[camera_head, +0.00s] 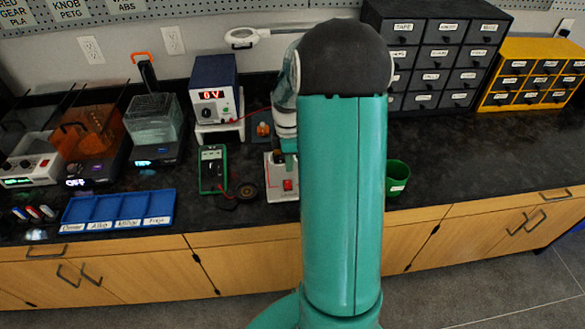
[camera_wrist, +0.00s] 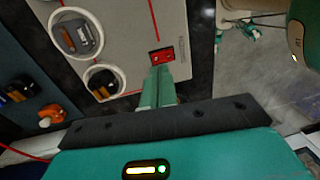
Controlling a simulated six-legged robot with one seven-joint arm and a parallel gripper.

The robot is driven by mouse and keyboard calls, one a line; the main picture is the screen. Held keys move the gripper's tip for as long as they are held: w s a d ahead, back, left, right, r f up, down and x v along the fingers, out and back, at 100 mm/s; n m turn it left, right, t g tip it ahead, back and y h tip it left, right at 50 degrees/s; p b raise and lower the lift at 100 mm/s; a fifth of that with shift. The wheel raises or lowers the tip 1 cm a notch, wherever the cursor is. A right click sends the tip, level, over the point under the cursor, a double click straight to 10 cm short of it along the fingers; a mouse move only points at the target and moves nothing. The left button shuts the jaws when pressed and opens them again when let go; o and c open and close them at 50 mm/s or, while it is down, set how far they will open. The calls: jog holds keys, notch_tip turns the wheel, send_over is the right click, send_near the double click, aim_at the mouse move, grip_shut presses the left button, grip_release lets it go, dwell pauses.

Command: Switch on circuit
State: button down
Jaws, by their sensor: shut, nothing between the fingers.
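The circuit board (camera_head: 279,196) is a pale panel on the black bench, partly hidden by my arm in the head view. Its red switch (camera_head: 288,185) shows near the front. In the wrist view the board (camera_wrist: 125,30) carries two round holders and a red line leading to the red switch (camera_wrist: 162,55). My gripper (camera_wrist: 160,70) is shut and empty, its two green fingers together. The fingertips are right at the near edge of the switch; I cannot tell whether they touch it.
A power supply (camera_head: 214,85) reading 0 V and a green multimeter (camera_head: 212,168) stand left of the board. A green cup (camera_head: 397,178) stands to the right. A blue tray (camera_head: 118,209) lies at the front left. Dark drawers (camera_head: 433,65) stand behind. The right bench is clear.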

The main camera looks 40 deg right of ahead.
notch_tip(320, 180, up, 9)
jog(key=w, duration=0.1)
jog(key=shift+f, duration=0.1)
dwell(0.4)
